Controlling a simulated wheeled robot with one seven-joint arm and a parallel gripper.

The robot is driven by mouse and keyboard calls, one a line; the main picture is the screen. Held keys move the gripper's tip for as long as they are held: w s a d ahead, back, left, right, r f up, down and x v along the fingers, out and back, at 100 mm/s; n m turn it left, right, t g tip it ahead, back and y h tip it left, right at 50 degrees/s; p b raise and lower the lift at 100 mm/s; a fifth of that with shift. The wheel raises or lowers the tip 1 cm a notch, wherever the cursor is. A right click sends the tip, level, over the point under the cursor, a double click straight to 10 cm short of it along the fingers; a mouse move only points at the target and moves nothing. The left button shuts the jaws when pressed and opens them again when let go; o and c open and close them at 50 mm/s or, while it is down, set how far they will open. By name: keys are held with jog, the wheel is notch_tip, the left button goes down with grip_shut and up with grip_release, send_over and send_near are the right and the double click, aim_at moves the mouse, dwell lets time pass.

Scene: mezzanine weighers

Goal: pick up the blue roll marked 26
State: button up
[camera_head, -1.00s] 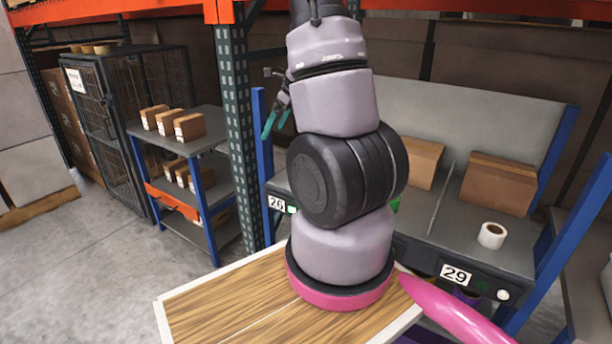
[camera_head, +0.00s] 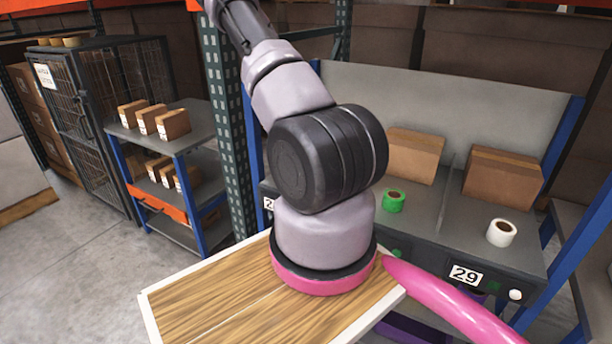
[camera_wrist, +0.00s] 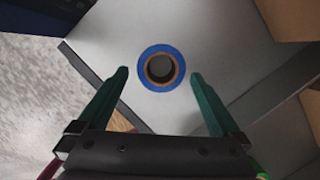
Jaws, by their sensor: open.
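A blue roll (camera_wrist: 147,77) with a brown core stands on a grey shelf surface in the wrist view, seen from above. My gripper (camera_wrist: 158,78) is open, its two green fingers reaching to either side of the roll's near edge. Nothing is held, and I cannot tell how high the fingers are above the shelf. In the head view the blue roll and my gripper are not visible. The tag reading 26 (camera_head: 268,204) is mostly covered by my arm, so only its left part shows.
A tag marked 29 (camera_head: 466,275) is on the shelf front. A rack with small boxes (camera_head: 172,124) and a wire cage (camera_head: 88,110) stand left.

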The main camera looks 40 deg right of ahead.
jog(key=x, duration=0.5)
jog(key=shift+s+d+f, duration=0.1)
jog(key=shift+c, duration=0.3)
jog(key=c, duration=1.2)
